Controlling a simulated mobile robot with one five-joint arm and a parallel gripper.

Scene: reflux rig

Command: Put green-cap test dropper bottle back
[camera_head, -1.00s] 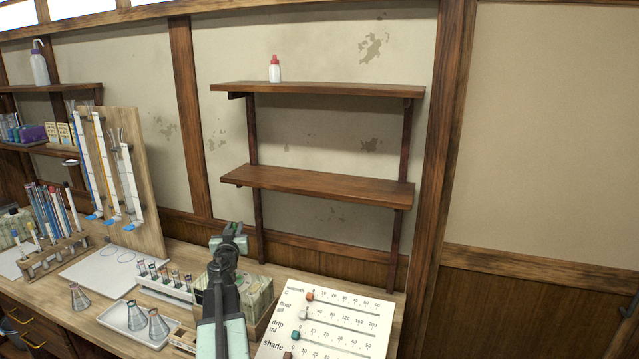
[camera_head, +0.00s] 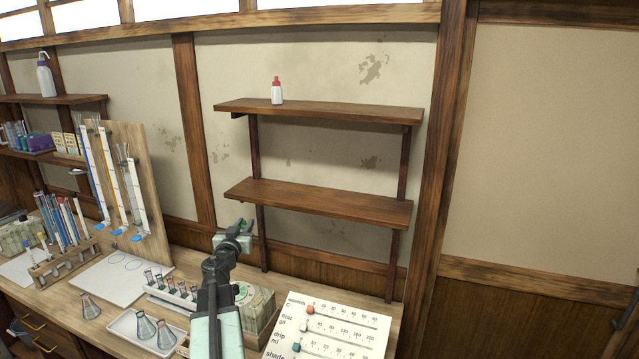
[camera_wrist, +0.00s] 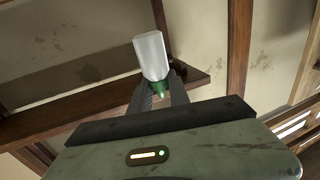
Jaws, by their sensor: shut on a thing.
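My gripper (camera_wrist: 160,90) is shut on the green-cap dropper bottle (camera_wrist: 151,54). The bottle has a white body and a green cap, and its cap end sits between the fingers in the wrist view. In the head view my gripper (camera_head: 238,237) is just below the left end of the lower shelf (camera_head: 320,203). The bottle is mostly hidden there, with only a bit of green showing by the fingers. A red-cap white bottle (camera_head: 277,93) stands upright at the left of the upper shelf (camera_head: 340,111).
The lower shelf is bare, and the upper shelf is free right of the red-cap bottle. Below are a box (camera_head: 256,308), a white slider board (camera_head: 335,325), a vial rack (camera_head: 172,290) and flasks in a tray (camera_head: 125,322). A glass-tube board (camera_head: 150,180) stands at left.

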